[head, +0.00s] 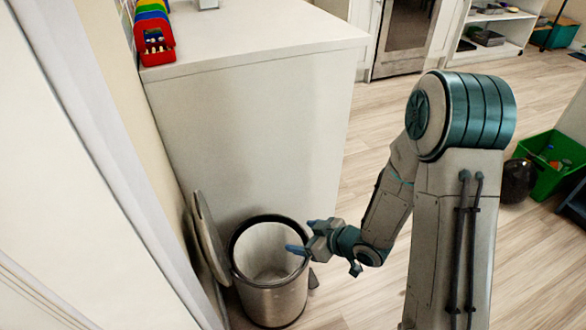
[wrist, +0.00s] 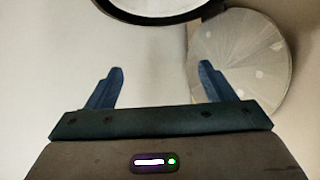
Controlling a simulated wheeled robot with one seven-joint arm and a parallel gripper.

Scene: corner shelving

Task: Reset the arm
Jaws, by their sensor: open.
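My arm reaches down from the right in the head view. My gripper (head: 302,238) is over the right side of the rim of a round metal trash bin (head: 275,300). In the wrist view my gripper (wrist: 160,82) shows two blue fingers spread apart with nothing between them. The dark bin rim (wrist: 155,18) shows at the top of the wrist view, beyond the fingertips. I cannot tell whether the gripper touches the bin.
A round lid (head: 209,238) stands tilted at the bin's left, by the wall. A white cabinet (head: 250,130) rises behind the bin, with a red-fronted colourful holder (head: 155,42) on top. A green crate (head: 550,165) and a dark round container (head: 517,181) are at right. Open wooden floor (head: 355,205) lies between.

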